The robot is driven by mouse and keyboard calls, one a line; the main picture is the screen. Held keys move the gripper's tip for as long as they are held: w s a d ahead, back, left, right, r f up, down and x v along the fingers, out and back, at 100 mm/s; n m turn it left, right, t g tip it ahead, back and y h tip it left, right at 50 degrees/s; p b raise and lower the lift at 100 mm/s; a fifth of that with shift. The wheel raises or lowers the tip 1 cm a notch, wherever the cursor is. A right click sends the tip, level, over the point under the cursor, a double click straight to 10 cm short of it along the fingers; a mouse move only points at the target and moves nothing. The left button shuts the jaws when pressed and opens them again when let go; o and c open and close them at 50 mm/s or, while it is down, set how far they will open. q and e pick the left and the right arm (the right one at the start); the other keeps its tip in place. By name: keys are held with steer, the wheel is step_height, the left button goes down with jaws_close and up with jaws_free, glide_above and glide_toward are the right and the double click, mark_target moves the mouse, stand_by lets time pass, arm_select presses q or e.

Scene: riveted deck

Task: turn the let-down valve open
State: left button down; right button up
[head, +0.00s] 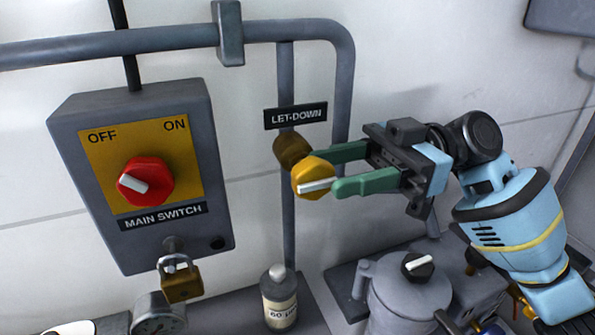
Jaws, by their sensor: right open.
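The let-down valve has a yellow knob (313,177) with a white pointer bar, on a brass body (292,149) on a thin vertical pipe. The white bar lies nearly level, tilted slightly up to the right. The label LET-DOWN (296,116) is above it. My right gripper (342,170) comes in from the right, with its green fingers apart. One finger is at the upper right of the knob, the other at its lower right beside the white bar. I cannot tell whether either finger touches the knob. My left gripper is not in view.
A grey main switch box (224,225) with a red knob (145,182) is on the wall at left, a padlock (180,279) below it. Below stand a gauge (159,315), a small bottle (279,297) and a grey lidded pot (405,300). A thick pipe (130,42) runs above.

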mark_target(293, 179)
steer(key=p+x, duration=0.1)
steer(key=x, duration=0.3)
steer(key=shift+r, duration=0.2)
steer(key=shift+x, duration=0.8)
steer(key=shift+f, duration=0.2)
steer(key=shift+c, duration=0.2)
steer(key=c, duration=0.9)
